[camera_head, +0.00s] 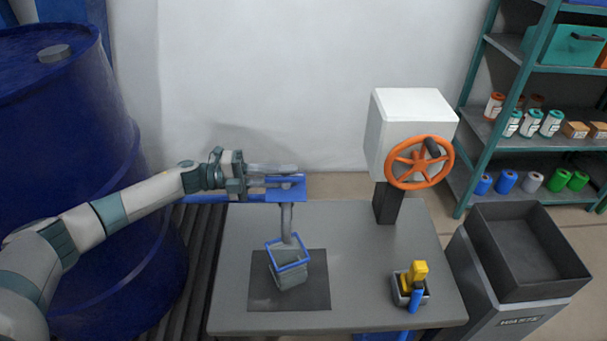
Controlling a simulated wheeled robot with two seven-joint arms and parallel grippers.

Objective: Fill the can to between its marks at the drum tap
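The drum (60,130) is large and dark blue at the left. A blue tap piece (288,194) shows above the table, with a grey vertical spout or stream (287,222) below it; I cannot tell which. The can (290,276) is grey with a blue square rim and stands under it on a dark mat (318,297). Its marks and fill level are too small to read. My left gripper (275,177) reaches in from the left, its fingers at the blue tap piece; whether they are closed on it is unclear. My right gripper is out of view.
An orange handwheel (419,162) on a white box stands at the table's back right. A yellow and blue tool (414,280) sits in a small holder at the front right. A grey waste bin (520,250) and a stocked shelf (530,70) stand at right. The table's middle right is clear.

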